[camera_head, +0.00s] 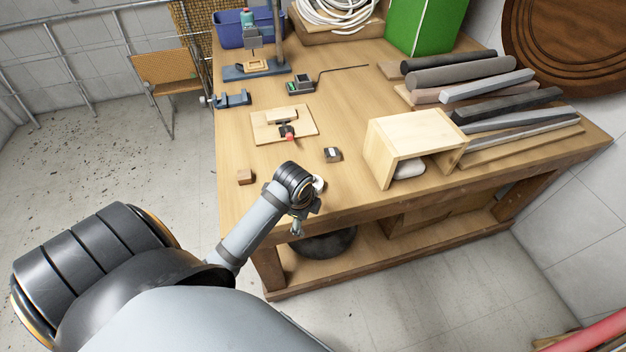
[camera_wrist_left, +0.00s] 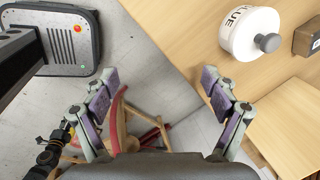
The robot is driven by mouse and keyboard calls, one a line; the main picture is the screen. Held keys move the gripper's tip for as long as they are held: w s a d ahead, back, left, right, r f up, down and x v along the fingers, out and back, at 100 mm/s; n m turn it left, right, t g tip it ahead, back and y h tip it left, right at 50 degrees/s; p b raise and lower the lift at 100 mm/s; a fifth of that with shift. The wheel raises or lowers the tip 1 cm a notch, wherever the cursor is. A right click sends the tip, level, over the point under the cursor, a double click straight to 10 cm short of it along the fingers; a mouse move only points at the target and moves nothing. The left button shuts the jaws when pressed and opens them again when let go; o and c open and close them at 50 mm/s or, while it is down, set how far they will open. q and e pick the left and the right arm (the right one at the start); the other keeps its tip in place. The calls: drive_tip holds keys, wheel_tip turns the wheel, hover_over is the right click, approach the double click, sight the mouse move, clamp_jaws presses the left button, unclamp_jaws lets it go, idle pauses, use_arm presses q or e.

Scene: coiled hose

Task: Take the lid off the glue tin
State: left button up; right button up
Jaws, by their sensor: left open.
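The glue tin (camera_wrist_left: 240,35) is white with dark lettering and shows at the top right of the left wrist view, on the wooden bench top. A grey knob (camera_wrist_left: 267,43) stands on the lid, which is on the tin. In the head view a bit of white (camera_head: 319,184), probably the tin, shows behind my left wrist; the rest is hidden. My left gripper (camera_wrist_left: 160,92) is open and empty, with its fingers wide apart. In the head view it (camera_head: 297,222) is at the bench's front edge, apart from the tin. My right gripper is not in view.
A small dark box (camera_head: 333,154) and a wooden block (camera_head: 245,177) lie near the tin. An open wooden box (camera_head: 415,145) stands to the right, with bars and rods (camera_head: 510,110) beyond. A board with a clamp (camera_head: 284,125) lies behind. Bare bench top lies between them.

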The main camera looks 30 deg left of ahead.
use_arm(q)
drive_tip(key=w+r+m, duration=0.1)
drive_tip(key=m, duration=0.1)
drive_tip(key=w+a+r+m, duration=0.1)
drive_tip(key=w+m, duration=0.1)
drive_tip(key=m, duration=0.1)
drive_tip(key=w+a+r+m, duration=0.1)
drive_tip(key=r+m, duration=0.1)
drive_tip(key=m, duration=0.1)
drive_tip(key=shift+w+a, duration=0.1)
drive_tip(key=shift+w, duration=0.2)
drive_tip(key=w+a+r+m+g, duration=0.1)
drive_tip(key=w+a+r+m, duration=0.35)
drive_tip(key=m, duration=0.65)
drive_tip(key=b, duration=0.5)
hover_over(312, 178)
drive_tip(key=s, duration=0.1)
drive_tip(key=f, duration=0.2)
drive_tip(key=shift+s+f+m, duration=0.2)
drive_tip(key=shift+f+m, duration=0.15)
drive_tip(key=shift+m, duration=0.05)
drive_tip(key=shift+w+f+b, duration=0.2)
drive_tip(key=shift+f+b, duration=0.1)
drive_tip(key=shift+f, duration=0.25)
drive_tip(key=f, duration=0.1)
drive_tip(key=w+f+p, duration=0.1)
drive_tip(key=f, duration=0.1)
drive_tip(key=shift+d+f, duration=0.1)
drive_tip(key=shift+f, duration=0.45)
drive_tip(key=c, duration=1.1)
